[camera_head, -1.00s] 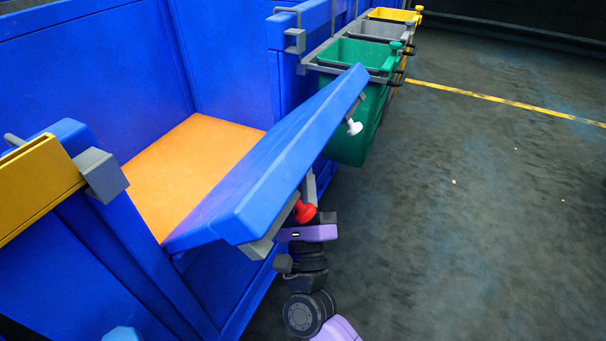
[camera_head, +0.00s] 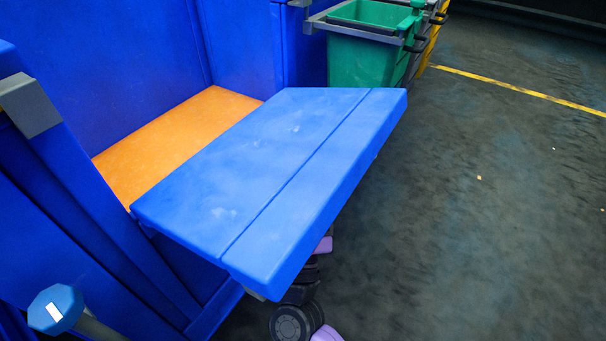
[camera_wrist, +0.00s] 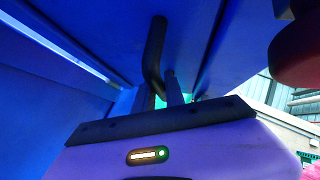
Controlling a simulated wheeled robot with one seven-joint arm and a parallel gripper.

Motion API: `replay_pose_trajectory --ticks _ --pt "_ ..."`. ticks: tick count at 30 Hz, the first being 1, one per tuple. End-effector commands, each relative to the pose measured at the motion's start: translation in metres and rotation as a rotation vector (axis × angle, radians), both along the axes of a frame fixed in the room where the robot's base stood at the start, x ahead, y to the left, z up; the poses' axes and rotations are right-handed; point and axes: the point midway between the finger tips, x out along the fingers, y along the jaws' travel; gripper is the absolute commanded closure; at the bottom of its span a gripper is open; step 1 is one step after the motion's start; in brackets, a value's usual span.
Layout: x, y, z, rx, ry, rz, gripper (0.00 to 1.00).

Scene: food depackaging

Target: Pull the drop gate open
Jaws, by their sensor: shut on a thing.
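The drop gate (camera_head: 270,170) is a thick blue panel, leaning outward and down from the blue bin, with its broad face turned upward. In the wrist view, its blue underside (camera_wrist: 100,35) fills the top. A dark bent bar (camera_wrist: 154,45), which looks like the gate's handle, hangs there. My gripper (camera_wrist: 166,85) is shut at this bar, under the gate; its exact contact is hard to see. In the head view the gate hides my gripper, and only bits of my purple and black wrist show below the gate's edge.
Orange floor (camera_head: 165,140) shows inside the bin. A green bin (camera_head: 365,50) hangs on a grey rack beyond the gate. A blue octagonal knob (camera_head: 55,308) is at lower left. A red rounded part (camera_wrist: 296,50) is close at right in the wrist view. Dark floor at right is open.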

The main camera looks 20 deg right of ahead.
Motion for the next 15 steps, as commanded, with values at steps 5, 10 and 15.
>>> replay_pose_trajectory --ticks 5,10,15 --pt "-0.0024 -0.0015 0.0035 0.001 -0.01 -0.007 1.0" --pt "-0.0027 -0.002 0.0039 0.001 -0.011 -0.008 1.0" --pt "-0.0024 -0.0023 0.0045 0.001 -0.012 -0.009 0.64"
